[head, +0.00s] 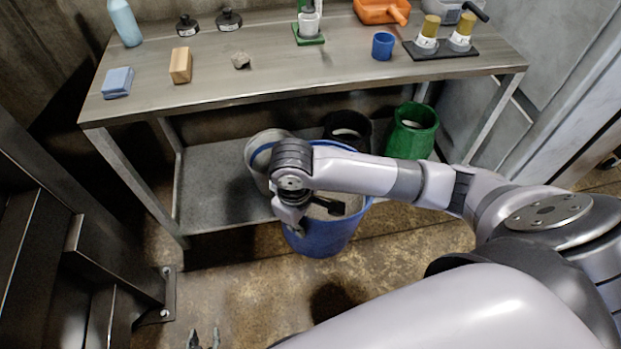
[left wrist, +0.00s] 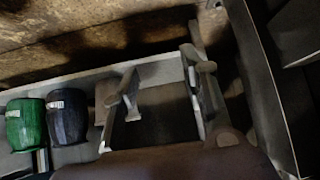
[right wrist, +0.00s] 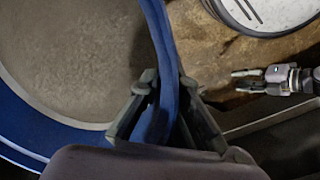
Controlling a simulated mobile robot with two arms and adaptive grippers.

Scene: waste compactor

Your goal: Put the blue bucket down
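The blue bucket (head: 322,240) is in front of the bench's lower shelf in the head view, with grey-brown material inside. A dark shadow lies on the floor below it, apart from its base, so it looks raised. My right gripper (head: 297,222) is at its near left side, partly hidden by my arm. In the right wrist view, my right gripper (right wrist: 165,115) has its fingers on both sides of a blue strip of the bucket (right wrist: 158,40); I cannot tell rim from handle. My left gripper (head: 205,342) is low at the bottom edge, fingers apart and empty in the left wrist view (left wrist: 165,90).
A workbench (head: 290,75) stands behind, with small items on top. On its lower shelf (head: 225,205) are a grey bucket (head: 253,155), a black bucket (head: 352,123) and a green bucket (head: 413,135). Dark metal framework (head: 60,235) stands at left. Floor (head: 255,290) in front is open.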

